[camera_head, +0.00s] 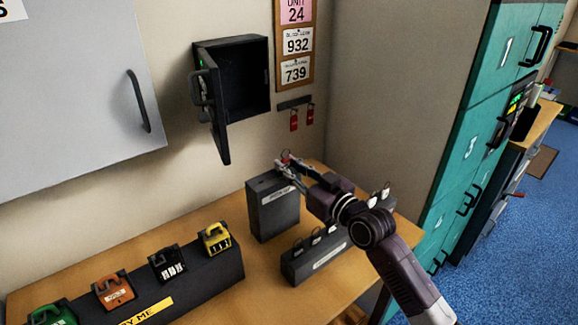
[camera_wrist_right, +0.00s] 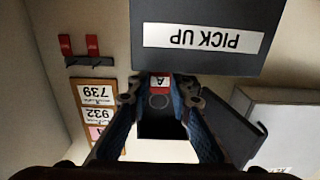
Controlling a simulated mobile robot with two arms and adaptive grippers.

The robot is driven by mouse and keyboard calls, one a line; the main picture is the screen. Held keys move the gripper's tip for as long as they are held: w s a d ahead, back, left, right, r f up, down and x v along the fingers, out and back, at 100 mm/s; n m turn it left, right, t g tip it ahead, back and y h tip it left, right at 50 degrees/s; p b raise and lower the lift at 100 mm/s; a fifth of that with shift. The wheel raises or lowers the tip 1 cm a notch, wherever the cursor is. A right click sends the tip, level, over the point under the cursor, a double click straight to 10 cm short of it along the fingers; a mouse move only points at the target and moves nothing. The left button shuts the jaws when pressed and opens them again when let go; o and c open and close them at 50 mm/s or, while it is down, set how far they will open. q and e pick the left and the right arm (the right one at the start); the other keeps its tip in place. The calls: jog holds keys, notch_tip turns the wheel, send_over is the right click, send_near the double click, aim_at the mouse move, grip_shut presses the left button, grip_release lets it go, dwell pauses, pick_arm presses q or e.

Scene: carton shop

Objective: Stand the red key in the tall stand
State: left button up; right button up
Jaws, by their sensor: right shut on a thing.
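The tall stand (camera_head: 273,213) is a dark grey upright box with a white label on the table against the wall. In the right wrist view it appears upside down, with its "PICK UP" front (camera_wrist_right: 205,61) at the top. My right gripper (camera_head: 286,163) is at the stand's top. Its fingers are shut on the red key (camera_wrist_right: 159,82), which has a letter tag and a ring. The red key also shows small at the fingertips in the head view (camera_head: 286,156). I cannot tell whether its lower end is in the stand. My left gripper is out of view.
A low dark rack (camera_head: 315,262) with several keys stands in front, partly behind my right arm. Several coloured padlocks sit on a long dark block (camera_head: 200,286) at left. An open wall safe (camera_head: 243,78) hangs above; two red tags (camera_head: 294,120) hang nearby.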

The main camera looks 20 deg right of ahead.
jog(key=shift+f, duration=0.15)
jog(key=o, duration=0.9)
jog(key=shift+o, duration=0.2)
jog(key=p+v, duration=0.1)
jog(key=v, duration=0.7)
jog(key=shift+s, duration=0.1)
dwell(0.4)
